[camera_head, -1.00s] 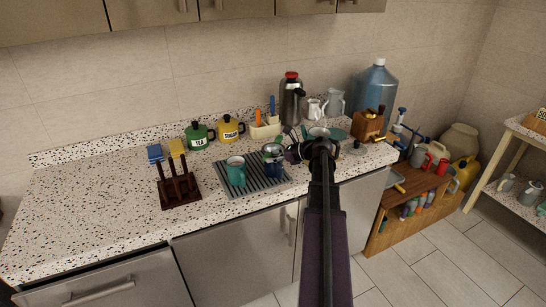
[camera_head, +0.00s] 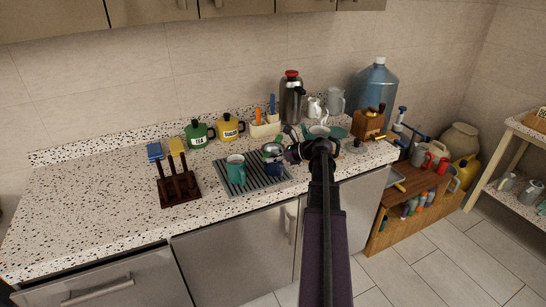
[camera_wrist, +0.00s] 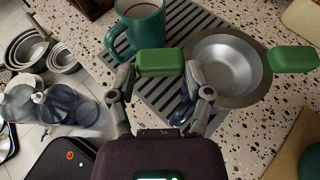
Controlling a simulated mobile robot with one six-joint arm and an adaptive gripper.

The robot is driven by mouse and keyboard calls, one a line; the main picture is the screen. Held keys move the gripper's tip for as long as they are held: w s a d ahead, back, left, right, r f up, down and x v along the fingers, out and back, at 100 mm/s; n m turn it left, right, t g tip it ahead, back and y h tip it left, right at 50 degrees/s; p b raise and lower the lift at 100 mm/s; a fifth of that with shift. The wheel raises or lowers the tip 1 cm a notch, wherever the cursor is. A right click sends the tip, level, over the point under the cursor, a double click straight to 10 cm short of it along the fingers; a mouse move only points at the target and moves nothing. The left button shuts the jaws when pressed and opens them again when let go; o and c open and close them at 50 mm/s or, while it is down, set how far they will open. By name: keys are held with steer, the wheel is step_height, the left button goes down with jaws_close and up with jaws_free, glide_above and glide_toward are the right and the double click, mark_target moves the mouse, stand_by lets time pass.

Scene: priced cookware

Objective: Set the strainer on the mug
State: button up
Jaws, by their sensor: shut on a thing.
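The strainer (camera_wrist: 228,66) is a shallow metal bowl with a wide rim and green grips on opposite sides. In the wrist view my gripper (camera_wrist: 160,70) is shut on its left green grip. In the head view the strainer (camera_head: 272,148) appears above a dark blue mug (camera_head: 273,168), beside my gripper (camera_head: 292,152); I cannot tell whether they touch. In the wrist view the blue mug (camera_wrist: 181,112) is mostly hidden. A teal mug (camera_head: 235,172) stands upright to the left on the ribbed mat; it also shows in the wrist view (camera_wrist: 142,30).
The grey ribbed mat (camera_head: 240,188) lies near the counter's front edge. A dark rack (camera_head: 180,190) stands left of it. Green and yellow canisters (camera_head: 229,128) and a utensil holder (camera_head: 265,130) stand behind. The counter's left side (camera_head: 90,205) is clear.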

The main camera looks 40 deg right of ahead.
steer(key=shift+f, duration=0.1)
stand_by(0.3)
steer(key=o, duration=1.1)
steer(key=shift+r, duration=0.2)
